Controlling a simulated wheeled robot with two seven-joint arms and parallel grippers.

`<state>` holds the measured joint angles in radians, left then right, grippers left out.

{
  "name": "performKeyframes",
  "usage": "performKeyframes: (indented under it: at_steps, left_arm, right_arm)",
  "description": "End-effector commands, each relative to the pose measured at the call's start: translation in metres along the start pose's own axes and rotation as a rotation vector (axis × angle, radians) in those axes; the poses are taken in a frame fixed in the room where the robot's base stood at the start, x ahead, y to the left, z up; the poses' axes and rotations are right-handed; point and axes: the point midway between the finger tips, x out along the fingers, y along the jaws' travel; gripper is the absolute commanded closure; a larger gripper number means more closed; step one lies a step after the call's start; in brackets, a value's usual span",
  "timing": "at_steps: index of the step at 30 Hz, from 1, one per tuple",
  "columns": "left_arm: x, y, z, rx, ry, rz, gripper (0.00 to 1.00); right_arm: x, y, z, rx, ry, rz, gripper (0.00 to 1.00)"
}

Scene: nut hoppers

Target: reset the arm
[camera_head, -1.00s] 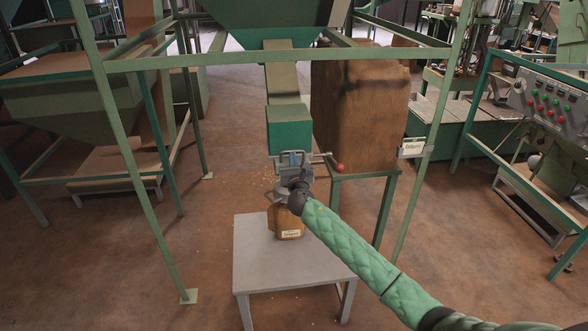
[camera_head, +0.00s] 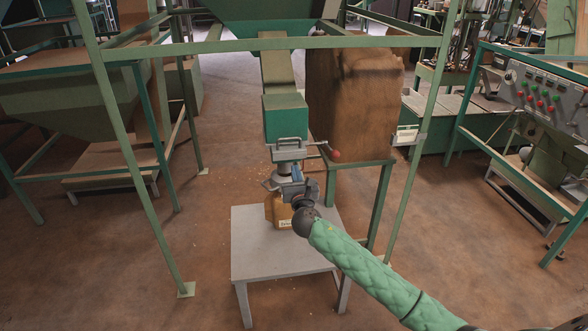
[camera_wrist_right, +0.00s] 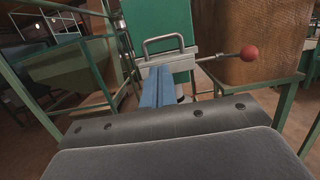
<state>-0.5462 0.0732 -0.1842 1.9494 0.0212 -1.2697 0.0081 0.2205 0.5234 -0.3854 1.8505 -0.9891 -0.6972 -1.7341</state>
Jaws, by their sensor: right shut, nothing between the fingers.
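My right gripper (camera_head: 297,173) is shut and empty, just below and in front of the green hopper outlet (camera_head: 286,118). The outlet has a metal gate with a handle (camera_head: 287,141) and a lever ending in a red ball (camera_head: 335,155). In the right wrist view my blue fingers (camera_wrist_right: 158,84) are together and point at the gate, with the handle (camera_wrist_right: 163,41) above them and the red ball (camera_wrist_right: 249,53) to the right. I cannot tell whether they touch the gate. My left gripper is not in view.
A brown labelled container (camera_head: 278,211) stands on a small grey table (camera_head: 275,258) under my right gripper, partly hidden by it. A large brown sack (camera_head: 355,105) stands to the right. Green frame posts (camera_head: 140,170) flank the spot. Floor in front is open.

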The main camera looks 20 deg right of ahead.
Motion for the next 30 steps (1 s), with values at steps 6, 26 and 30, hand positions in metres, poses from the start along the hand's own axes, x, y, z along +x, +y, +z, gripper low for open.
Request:
performKeyframes:
  at_steps: [6,26,30]
  left_arm:
    - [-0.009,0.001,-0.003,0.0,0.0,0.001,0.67]
    - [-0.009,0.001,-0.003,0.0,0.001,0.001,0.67]
    - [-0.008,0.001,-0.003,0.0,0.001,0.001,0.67]
  right_arm:
    - [-0.008,0.0,0.0,0.0,0.0,0.001,1.0]
    - [-0.014,-0.032,-0.031,1.057,0.097,-0.257,1.0]
    - [-0.02,-0.035,-0.046,1.392,0.13,-0.396,1.0]
